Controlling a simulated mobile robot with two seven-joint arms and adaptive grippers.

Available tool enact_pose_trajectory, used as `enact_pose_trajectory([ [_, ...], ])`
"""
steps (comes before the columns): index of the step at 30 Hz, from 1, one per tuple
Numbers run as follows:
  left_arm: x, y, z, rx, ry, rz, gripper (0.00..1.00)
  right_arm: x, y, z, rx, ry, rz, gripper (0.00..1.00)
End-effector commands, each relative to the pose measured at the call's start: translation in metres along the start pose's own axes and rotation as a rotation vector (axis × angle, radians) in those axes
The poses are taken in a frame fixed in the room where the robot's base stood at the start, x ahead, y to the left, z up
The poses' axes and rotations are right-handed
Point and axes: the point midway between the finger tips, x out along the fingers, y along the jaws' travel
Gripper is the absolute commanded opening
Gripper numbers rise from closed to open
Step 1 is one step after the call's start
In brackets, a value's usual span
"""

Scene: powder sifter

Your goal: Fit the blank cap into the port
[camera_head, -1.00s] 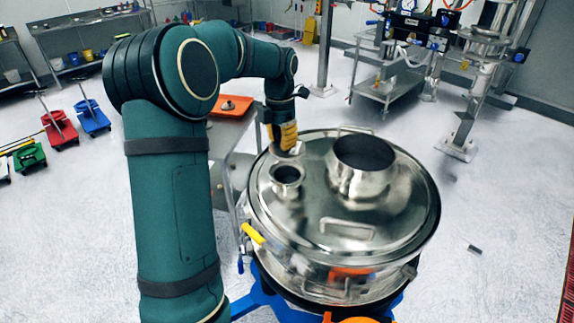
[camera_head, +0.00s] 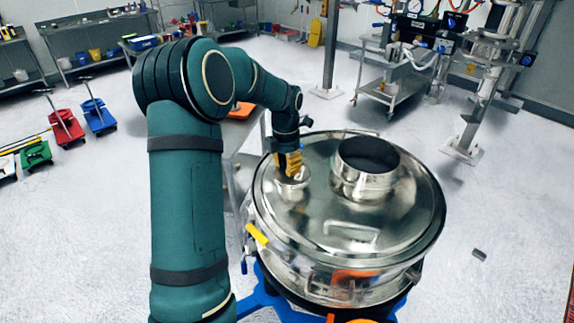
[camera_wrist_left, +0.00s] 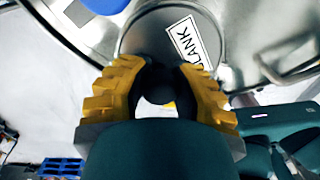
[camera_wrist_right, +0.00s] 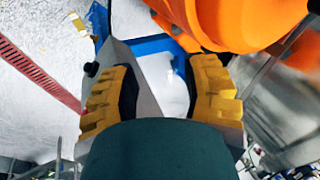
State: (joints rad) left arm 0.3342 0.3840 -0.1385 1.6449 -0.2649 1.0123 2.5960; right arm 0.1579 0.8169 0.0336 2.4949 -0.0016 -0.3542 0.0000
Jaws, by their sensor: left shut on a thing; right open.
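The sifter (camera_head: 400,235) is a round steel drum with a domed lid. The small port (camera_head: 292,193) is a short steel neck at the lid's left; its mouth is hidden. My left gripper (camera_head: 289,165) is over it, shut on the blank cap (camera_head: 294,181), a steel disc at the port's top. I cannot tell whether the cap is seated or just above. In the left wrist view the cap (camera_wrist_left: 165,35) carries a white BLANK label, and the yellow fingers (camera_wrist_left: 158,88) are around its dark knob. My right gripper (camera_wrist_right: 160,95) is open and empty, low beside the sifter.
A wider, open steel neck (camera_head: 364,180) stands on the lid right of the port. A lid handle (camera_head: 350,234) is in front. A table with an orange tray (camera_head: 240,110) stands behind left. An orange part (camera_wrist_right: 235,20) is close to my right gripper.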

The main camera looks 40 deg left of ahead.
Motion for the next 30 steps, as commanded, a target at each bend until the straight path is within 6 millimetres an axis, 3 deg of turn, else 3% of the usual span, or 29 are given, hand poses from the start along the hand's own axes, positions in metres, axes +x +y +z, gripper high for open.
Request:
enact_pose_trajectory([
  [1,0.003,0.000,0.000,0.000,0.000,0.000,0.00,0.002,0.001,0.000,0.000,0.000,0.000,0.47],
  [2,0.002,0.000,0.000,0.000,0.001,0.000,0.32,0.001,0.001,0.000,0.000,0.000,0.000,0.47],
  [3,0.002,0.000,0.000,0.000,0.001,0.000,0.46,0.001,0.000,0.000,0.000,0.000,0.000,0.47],
  [4,0.002,0.000,0.000,0.000,0.001,0.000,0.54,0.001,0.000,0.000,0.000,0.000,0.000,0.47],
  [17,-0.008,0.000,0.001,0.001,-0.001,0.001,0.54,-0.001,0.000,0.000,0.000,0.000,0.000,0.47],
  [30,-0.091,0.000,0.001,0.001,-0.003,0.002,0.54,0.001,0.000,0.000,0.000,0.000,0.000,0.47],
])
